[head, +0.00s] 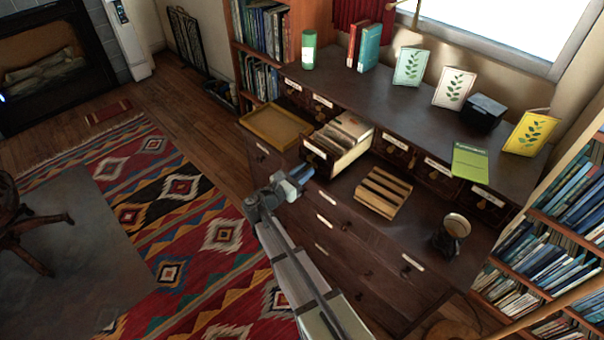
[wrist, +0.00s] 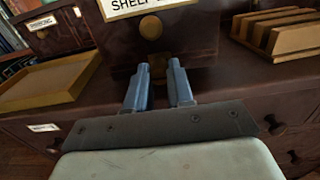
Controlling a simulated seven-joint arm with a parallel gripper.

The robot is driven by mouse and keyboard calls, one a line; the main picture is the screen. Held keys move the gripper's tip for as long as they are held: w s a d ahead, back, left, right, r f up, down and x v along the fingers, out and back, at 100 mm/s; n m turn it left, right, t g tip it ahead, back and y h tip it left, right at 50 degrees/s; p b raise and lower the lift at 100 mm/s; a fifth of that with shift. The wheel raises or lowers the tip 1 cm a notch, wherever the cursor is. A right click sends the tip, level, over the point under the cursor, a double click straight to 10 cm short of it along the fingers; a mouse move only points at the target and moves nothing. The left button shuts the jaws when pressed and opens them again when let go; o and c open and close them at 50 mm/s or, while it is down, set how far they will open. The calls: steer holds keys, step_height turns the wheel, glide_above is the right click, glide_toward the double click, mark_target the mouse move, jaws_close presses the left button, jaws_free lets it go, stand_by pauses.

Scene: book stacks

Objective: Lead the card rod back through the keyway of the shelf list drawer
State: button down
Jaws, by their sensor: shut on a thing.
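The shelf list drawer (head: 347,160) is pulled out of the dark cabinet and holds rows of cards. In the wrist view its dark front (wrist: 190,32) fills the upper middle, with a white label (wrist: 150,4) and a round brass fitting (wrist: 151,27). My gripper (head: 303,174) is just in front of the drawer front, below the label. In the wrist view my gripper's blue fingers (wrist: 159,72) are close together with a narrow dark gap. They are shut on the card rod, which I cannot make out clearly. The keyway cannot be told apart.
An ochre tray (head: 275,127) lies left of the drawer and a slatted wooden rack (head: 383,192) right of it. Other drawers of the cabinet are closed. The ledge between tray and rack is partly clear.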

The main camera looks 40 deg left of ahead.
steer(key=shift+w, duration=0.5)
steer(key=c, duration=0.9)
jaws_free()
steer(key=s, duration=1.3)
steer(key=shift+s, duration=0.35)
